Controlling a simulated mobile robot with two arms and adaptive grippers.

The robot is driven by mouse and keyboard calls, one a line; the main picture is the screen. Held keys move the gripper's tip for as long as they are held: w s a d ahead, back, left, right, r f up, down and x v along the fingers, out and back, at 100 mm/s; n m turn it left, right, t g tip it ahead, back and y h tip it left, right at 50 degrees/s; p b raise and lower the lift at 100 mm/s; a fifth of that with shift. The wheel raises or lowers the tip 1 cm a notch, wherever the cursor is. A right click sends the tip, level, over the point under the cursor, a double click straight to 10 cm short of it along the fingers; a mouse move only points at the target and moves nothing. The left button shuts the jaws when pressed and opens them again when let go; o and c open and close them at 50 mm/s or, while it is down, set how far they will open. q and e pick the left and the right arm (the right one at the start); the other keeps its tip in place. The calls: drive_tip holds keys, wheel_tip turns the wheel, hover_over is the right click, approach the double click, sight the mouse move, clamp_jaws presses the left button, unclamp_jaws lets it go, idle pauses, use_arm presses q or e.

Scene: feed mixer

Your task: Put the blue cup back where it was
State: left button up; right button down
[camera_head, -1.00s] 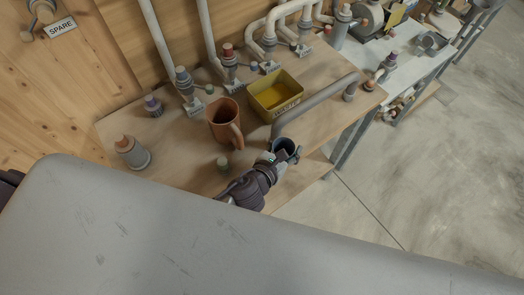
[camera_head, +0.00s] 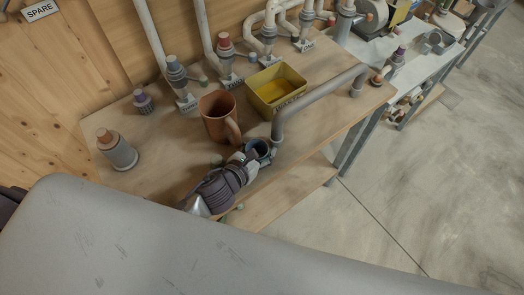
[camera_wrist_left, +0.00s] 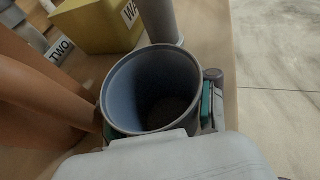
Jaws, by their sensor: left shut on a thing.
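The blue cup (camera_head: 257,147) is held upright over the front edge of the wooden table (camera_head: 180,165), with its open mouth facing up. It fills the middle of the left wrist view (camera_wrist_left: 150,88), where its inside is blue-grey and dark at the bottom. My left gripper (camera_head: 255,156) is shut on the cup, with a finger pad on each side of it. Whether the cup's base touches the table is hidden. My right gripper is not in view.
An orange-brown jug (camera_head: 216,118) stands just left of the cup, its handle close by. A yellow bin (camera_head: 276,90) is behind. A grey bent pipe (camera_head: 320,100) rises right beside the cup. A grey bottle with an orange top (camera_head: 117,150) stands at the left.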

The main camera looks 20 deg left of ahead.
use_arm(q)
drive_tip(key=shift+s+f, duration=0.1)
drive_tip(key=o, duration=0.9)
drive_tip(key=shift+o, duration=0.4)
drive_tip(key=shift+s+r, duration=0.15)
drive_tip(key=shift+r, duration=0.1)
drive_tip(key=b+v, duration=0.1)
drive_tip(key=v, duration=0.9)
drive_tip(key=shift+s+a+b, duration=0.15)
drive_tip(key=shift+s+b, duration=0.15)
drive_tip(key=shift+s+a+r, duration=0.15)
drive_tip(key=shift+s+r, duration=0.2)
drive_tip(key=shift+s, duration=0.05)
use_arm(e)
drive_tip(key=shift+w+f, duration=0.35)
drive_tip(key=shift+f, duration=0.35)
